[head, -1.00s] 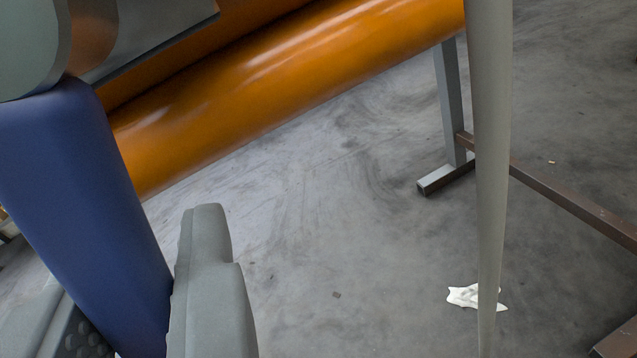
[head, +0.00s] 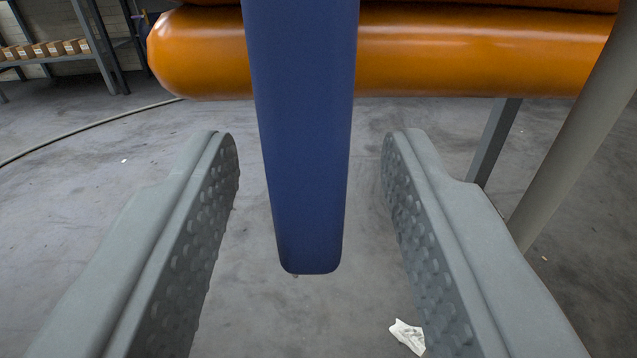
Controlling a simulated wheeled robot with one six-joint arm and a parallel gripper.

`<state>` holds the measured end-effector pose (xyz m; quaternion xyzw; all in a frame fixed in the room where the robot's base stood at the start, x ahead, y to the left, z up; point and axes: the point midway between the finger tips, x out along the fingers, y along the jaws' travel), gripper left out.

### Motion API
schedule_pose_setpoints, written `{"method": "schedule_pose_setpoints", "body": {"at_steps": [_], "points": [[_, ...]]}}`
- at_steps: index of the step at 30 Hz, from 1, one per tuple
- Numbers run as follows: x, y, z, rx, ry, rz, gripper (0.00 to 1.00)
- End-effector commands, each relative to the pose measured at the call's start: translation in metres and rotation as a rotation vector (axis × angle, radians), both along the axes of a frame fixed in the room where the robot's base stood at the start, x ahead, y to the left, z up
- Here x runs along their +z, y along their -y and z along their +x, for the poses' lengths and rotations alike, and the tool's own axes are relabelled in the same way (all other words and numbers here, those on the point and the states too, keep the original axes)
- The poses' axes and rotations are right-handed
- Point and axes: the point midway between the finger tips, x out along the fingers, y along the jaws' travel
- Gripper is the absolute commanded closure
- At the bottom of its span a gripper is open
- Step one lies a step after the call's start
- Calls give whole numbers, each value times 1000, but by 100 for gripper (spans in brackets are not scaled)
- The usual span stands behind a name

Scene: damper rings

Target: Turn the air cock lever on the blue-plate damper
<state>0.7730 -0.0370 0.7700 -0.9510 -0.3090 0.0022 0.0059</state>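A blue lever (head: 303,140) hangs down from the top edge of the head view, and its rounded lower end shows. My gripper (head: 310,170) is open, with one finger on each side of the lever. There is a visible gap between the lever and each finger, so neither finger touches it. An orange ring (head: 450,55) of the damper runs across the top behind the lever. The lever's pivot and the blue plate are out of view.
A grey post (head: 578,130) slants down at the right, with a thinner grey leg (head: 493,142) beside it. A shelf with boxes (head: 45,48) stands at the far left. A cable (head: 90,128) and a white scrap (head: 407,336) lie on the floor.

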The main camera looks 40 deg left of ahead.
Motion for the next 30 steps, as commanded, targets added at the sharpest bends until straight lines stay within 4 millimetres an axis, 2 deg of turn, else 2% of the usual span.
{"method": "schedule_pose_setpoints", "body": {"at_steps": [30], "points": [[0,14,-19,-1,-1,1,60]]}}
